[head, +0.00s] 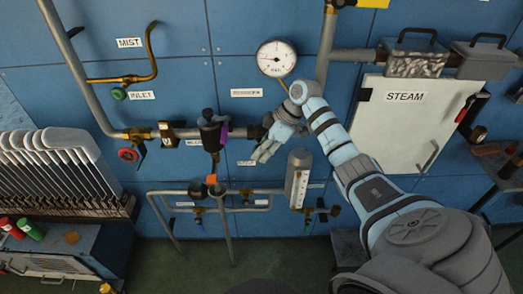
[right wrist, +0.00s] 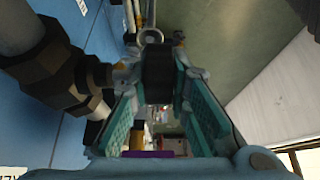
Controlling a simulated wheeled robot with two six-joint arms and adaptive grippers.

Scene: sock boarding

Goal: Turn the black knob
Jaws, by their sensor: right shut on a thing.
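My right gripper (head: 262,143) reaches in from the right to the pipework below the pressure gauge. In the right wrist view its teal-padded fingers (right wrist: 158,105) are shut on the black knob (right wrist: 158,72), which sits between them toward their far end. In the head view a dark part (head: 257,131) shows at the left of the hand, and the hand hides much of that spot. I cannot tell how far the knob is turned. My left gripper is not in view.
A round gauge (head: 276,58) hangs above the hand. A black valve body (head: 209,130) with a purple part stands left of it, and a grey cylinder with a scale (head: 298,178) stands below right. A white STEAM panel (head: 400,125) is at the right. Dark pipe fittings (right wrist: 65,75) lie close beside the fingers.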

